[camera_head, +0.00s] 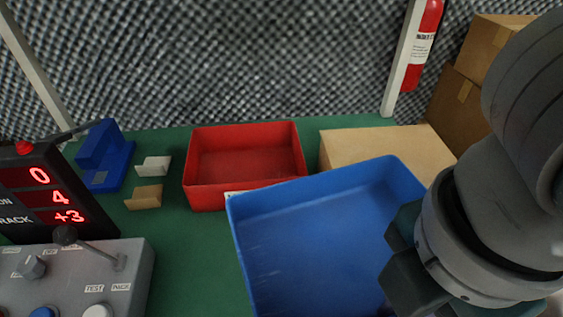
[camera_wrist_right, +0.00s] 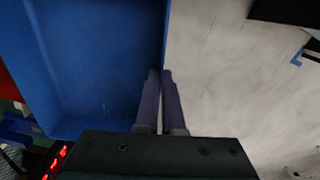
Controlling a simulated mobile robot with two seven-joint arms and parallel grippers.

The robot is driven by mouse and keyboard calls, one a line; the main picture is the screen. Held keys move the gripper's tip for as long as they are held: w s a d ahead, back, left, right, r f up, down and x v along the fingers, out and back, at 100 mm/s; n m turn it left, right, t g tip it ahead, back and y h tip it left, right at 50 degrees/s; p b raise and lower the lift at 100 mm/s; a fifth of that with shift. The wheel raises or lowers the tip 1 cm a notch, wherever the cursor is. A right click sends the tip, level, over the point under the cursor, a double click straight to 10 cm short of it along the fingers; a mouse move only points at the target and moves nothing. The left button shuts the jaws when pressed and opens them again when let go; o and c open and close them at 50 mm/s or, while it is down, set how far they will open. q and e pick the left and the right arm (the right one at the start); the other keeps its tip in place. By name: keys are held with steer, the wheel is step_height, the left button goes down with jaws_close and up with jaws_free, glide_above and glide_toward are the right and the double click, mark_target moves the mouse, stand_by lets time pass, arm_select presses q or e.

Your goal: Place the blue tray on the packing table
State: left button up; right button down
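The blue tray (camera_head: 300,235) is empty and tilted in the picture, low in the middle of the head view. It also fills the left half of the right wrist view (camera_wrist_right: 85,60). My right gripper (camera_wrist_right: 160,75) has one finger on each side of the tray's side wall, closed on it. In the head view my right arm covers the tray's right side and hides the fingertips. The packing table (camera_head: 200,265) is the green top behind and left of the tray. I cannot tell whether the tray touches it. My left gripper is not in view.
An empty red tray (camera_head: 245,166) and a cardboard box (camera_head: 380,148) stand at the back. A blue holder (camera_head: 103,158) and two small card pieces are at the left. A display (camera_head: 50,200) and a grey control box (camera_head: 100,278) with a lever fill the near left.

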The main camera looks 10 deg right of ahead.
steer(key=s+a+f+n+b, duration=0.35)
steer(key=s+f+n, duration=0.2)
steer(key=f, duration=0.35)
steer(key=shift+n, duration=0.55)
steer(key=w+f+b, duration=0.1)
steer(key=w, duration=0.2)
steer(key=w+f+b, duration=0.2)
steer(key=w, duration=0.2)
steer(key=w+f+b, duration=0.1)
steer(key=w+f, duration=0.1)
steer(key=w, duration=0.1)
steer(key=shift+w+d+f+b, duration=0.15)
steer(key=shift+d+f+b, duration=0.1)
steer(key=shift+d+b, duration=0.15)
steer(key=w+f+b, duration=0.2)
steer(key=shift+w, duration=0.35)
steer(key=shift+w+f, duration=0.25)
steer(key=shift+w, duration=0.05)
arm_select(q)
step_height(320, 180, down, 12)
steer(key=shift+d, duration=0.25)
